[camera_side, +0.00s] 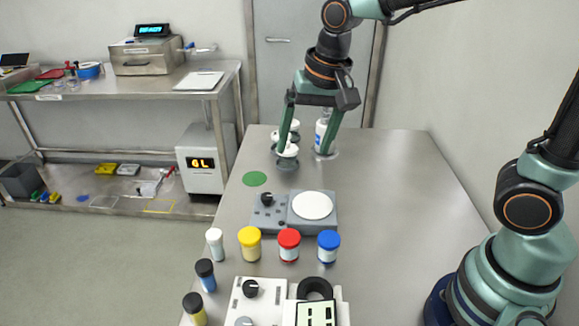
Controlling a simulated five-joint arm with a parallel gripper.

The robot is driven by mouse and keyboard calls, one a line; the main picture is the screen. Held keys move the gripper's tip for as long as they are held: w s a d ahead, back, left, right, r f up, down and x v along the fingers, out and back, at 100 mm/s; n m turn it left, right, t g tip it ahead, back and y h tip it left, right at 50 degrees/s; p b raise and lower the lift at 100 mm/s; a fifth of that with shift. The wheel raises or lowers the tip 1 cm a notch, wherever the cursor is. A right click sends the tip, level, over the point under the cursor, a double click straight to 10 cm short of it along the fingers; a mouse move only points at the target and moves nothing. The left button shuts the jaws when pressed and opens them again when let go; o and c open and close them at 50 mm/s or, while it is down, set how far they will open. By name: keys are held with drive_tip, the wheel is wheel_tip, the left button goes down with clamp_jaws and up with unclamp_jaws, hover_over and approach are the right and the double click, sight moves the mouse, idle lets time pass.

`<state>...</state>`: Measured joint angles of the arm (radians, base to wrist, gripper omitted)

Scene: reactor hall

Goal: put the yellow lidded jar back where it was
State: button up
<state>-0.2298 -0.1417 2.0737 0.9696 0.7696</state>
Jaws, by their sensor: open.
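The yellow lidded jar (250,245) stands upright on the steel table, in a row between a white-lidded vial (215,244) and a red-lidded jar (289,245). A flat green disc (255,179) lies bare on the table farther back, left of the grey device. My gripper (303,152) is open at the far end of the table, with its fingers pointing down. It is well behind the yellow lidded jar and does not touch it. Small white-and-grey items (287,157) are beside its left finger, partly hidden; I cannot tell whether they touch.
A grey device with a white round plate (313,206) stands behind the jars. A blue-lidded jar (328,246) is at the row's right end. Black-lidded vials (205,275) and a white instrument (252,295) are in front. A white-and-blue bottle (321,133) stands near my right finger. The table's right side is clear.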

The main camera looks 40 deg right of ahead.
drive_tip(key=s+d+r+n+t, duration=0.2)
drive_tip(key=s+d+n, duration=0.4)
drive_tip(key=s+d, duration=0.1)
drive_tip(key=shift+s+d+t+h, duration=0.3)
drive_tip(key=shift+d+t, duration=0.1)
drive_tip(key=shift+d, duration=0.3)
idle(0.6)
